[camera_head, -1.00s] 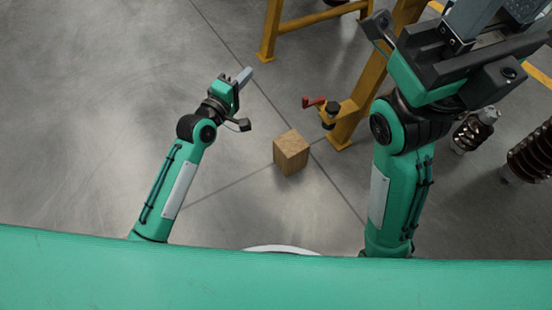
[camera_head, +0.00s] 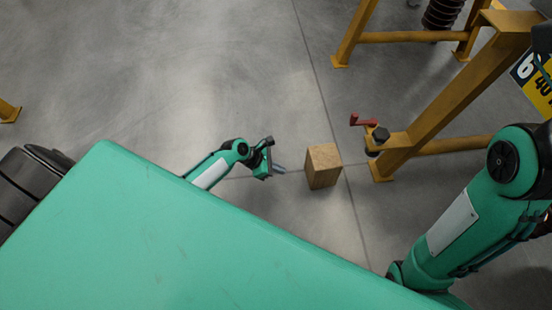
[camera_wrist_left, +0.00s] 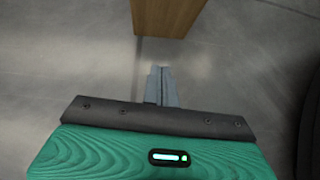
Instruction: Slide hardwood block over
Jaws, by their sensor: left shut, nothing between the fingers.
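The hardwood block (camera_head: 322,167) is a light brown wooden box standing on the grey concrete floor, right of the middle in the head view. Its lower part also shows at the top of the left wrist view (camera_wrist_left: 167,14). My left gripper (camera_head: 281,169) is low, just left of the block, with its fingers pointing at the block's left side. In the left wrist view its fingers (camera_wrist_left: 161,72) are together and empty, with a small gap of floor between the tips and the block. My right arm shows at the right, but its gripper is outside the frame.
A yellow steel frame (camera_head: 460,95) stands to the right of the block, with a red-handled screw foot (camera_head: 375,135) close by. A yellow sign (camera_head: 535,82) is at the right edge. The floor left of and beyond the block is open.

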